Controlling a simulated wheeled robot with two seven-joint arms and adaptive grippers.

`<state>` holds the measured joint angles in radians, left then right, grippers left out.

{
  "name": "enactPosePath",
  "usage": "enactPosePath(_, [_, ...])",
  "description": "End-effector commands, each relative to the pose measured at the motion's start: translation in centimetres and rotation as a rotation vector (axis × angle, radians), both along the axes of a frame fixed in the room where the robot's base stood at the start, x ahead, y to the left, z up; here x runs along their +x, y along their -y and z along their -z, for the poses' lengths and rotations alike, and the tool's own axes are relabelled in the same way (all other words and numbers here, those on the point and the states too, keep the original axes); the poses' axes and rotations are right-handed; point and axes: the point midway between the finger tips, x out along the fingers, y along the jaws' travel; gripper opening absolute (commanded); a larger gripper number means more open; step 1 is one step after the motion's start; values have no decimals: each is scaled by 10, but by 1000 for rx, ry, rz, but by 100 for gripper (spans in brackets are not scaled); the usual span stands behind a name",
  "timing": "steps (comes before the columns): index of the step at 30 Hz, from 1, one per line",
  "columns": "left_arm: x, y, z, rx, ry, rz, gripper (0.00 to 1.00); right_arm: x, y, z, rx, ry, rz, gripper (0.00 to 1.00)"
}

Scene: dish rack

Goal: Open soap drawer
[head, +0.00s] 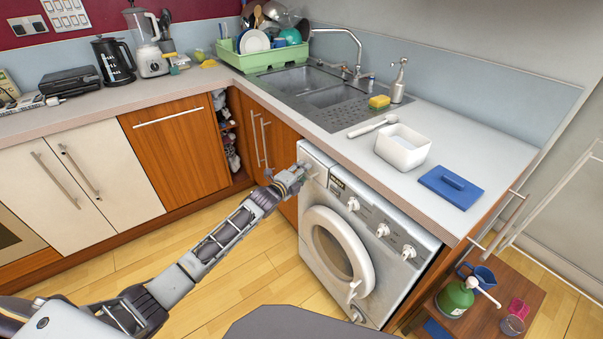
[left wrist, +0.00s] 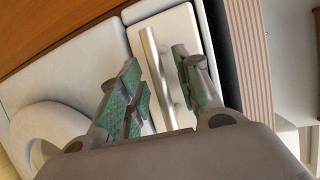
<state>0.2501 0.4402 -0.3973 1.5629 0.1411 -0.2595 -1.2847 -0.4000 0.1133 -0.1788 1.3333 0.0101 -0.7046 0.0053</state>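The white washing machine (head: 375,215) stands under the worktop with its round door (head: 338,243) shut. Its soap drawer (head: 316,157) is at the upper left of the machine's front, partly hidden by my left gripper (head: 291,178). In the left wrist view, the drawer front (left wrist: 180,25) is a pale panel with a silver bar handle (left wrist: 157,68). It looks flush with the machine front. My left gripper (left wrist: 160,95) is open, with its green-padded fingers on either side of the handle and visible gaps to it. My right gripper is not in view.
The floor before the machine is clear.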

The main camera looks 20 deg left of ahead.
Motion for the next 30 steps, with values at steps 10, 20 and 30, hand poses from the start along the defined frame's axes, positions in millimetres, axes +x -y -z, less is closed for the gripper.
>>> enactPosePath(10, [1,0,0,0,0,0,27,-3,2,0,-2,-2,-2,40])
enactPosePath(20, [0,0,0,0,0,0,0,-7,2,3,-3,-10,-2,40])
enactPosePath(30, [-2,-2,1,1,-2,-1,0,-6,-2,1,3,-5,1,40])
